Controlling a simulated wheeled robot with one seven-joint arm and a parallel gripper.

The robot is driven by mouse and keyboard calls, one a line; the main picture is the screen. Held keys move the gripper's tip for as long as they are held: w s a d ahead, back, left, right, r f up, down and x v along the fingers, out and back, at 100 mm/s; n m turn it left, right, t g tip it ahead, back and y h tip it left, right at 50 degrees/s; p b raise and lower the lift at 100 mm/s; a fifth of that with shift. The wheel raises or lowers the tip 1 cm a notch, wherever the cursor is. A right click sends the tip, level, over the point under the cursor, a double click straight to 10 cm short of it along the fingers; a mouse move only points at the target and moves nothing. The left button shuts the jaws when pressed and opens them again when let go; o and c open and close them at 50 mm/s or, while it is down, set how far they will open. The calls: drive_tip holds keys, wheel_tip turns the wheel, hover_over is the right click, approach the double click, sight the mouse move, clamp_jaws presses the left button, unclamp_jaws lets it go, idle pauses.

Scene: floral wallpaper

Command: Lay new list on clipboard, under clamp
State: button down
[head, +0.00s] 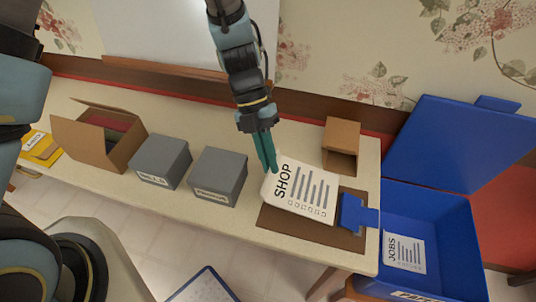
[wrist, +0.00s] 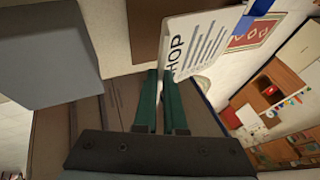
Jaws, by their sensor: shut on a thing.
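The white list headed SHOP (head: 303,190) is over the brown clipboard (head: 300,228), its text running sideways. My gripper (head: 268,168) is shut on the list's left edge, with teal fingers pointing down. The blue clamp (head: 357,214) is at the clipboard's right end. The list's right edge reaches close to the clamp; I cannot tell whether it is under it. In the wrist view my fingers (wrist: 160,75) meet the edge of the list (wrist: 205,42), and part of the blue clamp (wrist: 260,8) shows beyond it.
Two grey boxes (head: 218,176) (head: 160,162) and an open cardboard box (head: 100,138) stand left on the table. A small brown box (head: 341,140) stands behind the clipboard. A blue bin (head: 455,262), lid open, holds a JOBS sheet (head: 405,254) at right.

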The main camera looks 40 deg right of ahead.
sight(277, 181)
drive_tip(key=shift+f+b, duration=2.7)
drive_tip(key=shift+b, duration=0.05)
drive_tip(key=s+f+b, duration=0.1)
drive_tip(key=b, duration=0.1)
drive_tip(key=d+b, duration=0.1)
drive_tip(key=shift+s+f+g+b, duration=0.3)
drive_tip(key=shift+s+f+b, duration=0.1)
drive_tip(key=shift+w+f+g+h+b, duration=0.15)
drive_tip(key=shift+f+g+h+b, duration=0.25)
drive_tip(key=shift+f+g+b, duration=0.15)
drive_tip(key=c, duration=0.9)
unclamp_jaws()
drive_tip(key=shift+w, duration=0.1)
drive_tip(key=shift+b+v, duration=0.45)
drive_tip(key=shift+v, duration=4.9)
